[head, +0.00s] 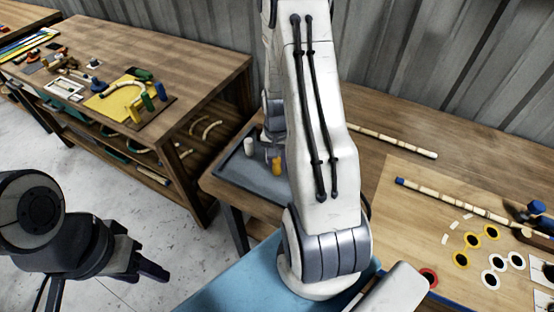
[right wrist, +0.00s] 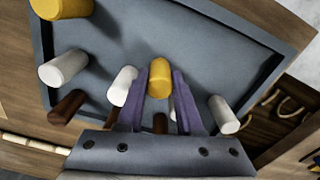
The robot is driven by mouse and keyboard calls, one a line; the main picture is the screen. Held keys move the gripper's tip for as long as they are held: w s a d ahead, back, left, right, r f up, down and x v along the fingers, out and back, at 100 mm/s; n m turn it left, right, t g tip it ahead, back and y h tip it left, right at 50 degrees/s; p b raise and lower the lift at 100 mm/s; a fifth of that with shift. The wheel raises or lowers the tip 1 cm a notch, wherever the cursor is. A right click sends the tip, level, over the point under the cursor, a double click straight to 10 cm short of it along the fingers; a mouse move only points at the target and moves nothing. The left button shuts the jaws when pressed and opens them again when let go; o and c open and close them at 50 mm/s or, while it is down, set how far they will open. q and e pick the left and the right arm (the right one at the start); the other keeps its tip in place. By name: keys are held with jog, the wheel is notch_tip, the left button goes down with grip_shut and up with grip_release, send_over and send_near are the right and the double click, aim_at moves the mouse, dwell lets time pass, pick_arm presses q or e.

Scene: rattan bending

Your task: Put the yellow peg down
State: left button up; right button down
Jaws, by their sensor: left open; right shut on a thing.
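A yellow peg (right wrist: 160,78) is between the purple fingers of my right gripper (right wrist: 160,95) in the right wrist view, over the grey tray (right wrist: 200,40). Whether its end touches the tray floor cannot be told. In the head view, a yellow peg (head: 277,163) shows in the tray (head: 237,170), left of my white arm; that arm mostly hides my right gripper. My left gripper (head: 150,270) is open and empty over the floor, far from the tray.
White pegs (right wrist: 222,115) (right wrist: 122,84) and brown pegs (right wrist: 67,106) stand near the held peg. A workbench (head: 175,60) with tools is at left. A rattan pole (head: 460,205) and several ringed discs (head: 461,259) lie on the right table.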

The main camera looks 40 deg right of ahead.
jog(key=shift+f, duration=0.1)
jog(key=shift+f, duration=0.15)
jog(key=c, duration=0.8)
grip_release()
jog(key=shift+c, duration=0.2)
